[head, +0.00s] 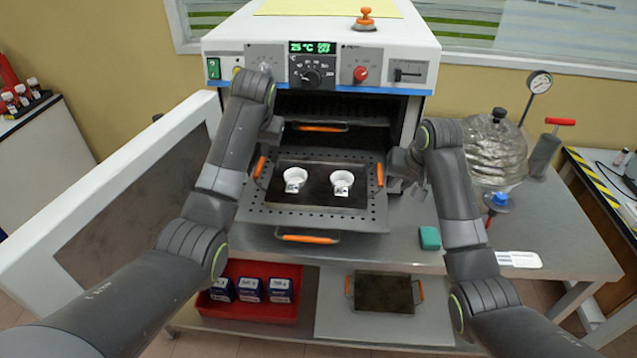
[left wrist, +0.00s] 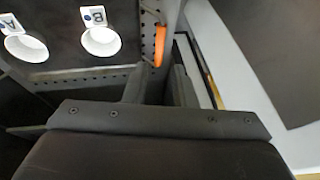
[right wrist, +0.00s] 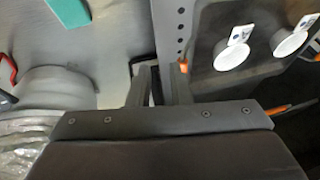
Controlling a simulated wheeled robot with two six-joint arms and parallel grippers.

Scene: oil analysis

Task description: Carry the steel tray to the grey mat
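The steel tray (head: 317,172) has a dark inside and orange handles at its left (head: 260,166) and right (head: 380,174). It lies on a pulled-out perforated shelf (head: 310,220) and carries two white cups, (head: 295,176) and (head: 342,180). My left gripper (left wrist: 160,70) is at the left handle, which shows just beyond its parted fingers. My right gripper (right wrist: 157,70) is beside the right handle; its fingers stand slightly apart, and an orange bit shows past one finger. I see nothing held in either. A light grey sheet, apparently the grey mat (head: 335,318), lies on the lower level.
The oven (head: 320,30) stands behind, its white door (head: 120,190) open to the left. Another dark tray (head: 383,292) lies on the grey sheet, beside a red bin (head: 250,304) of boxes. A green block (head: 430,238) and glass vessel (head: 495,150) stand right.

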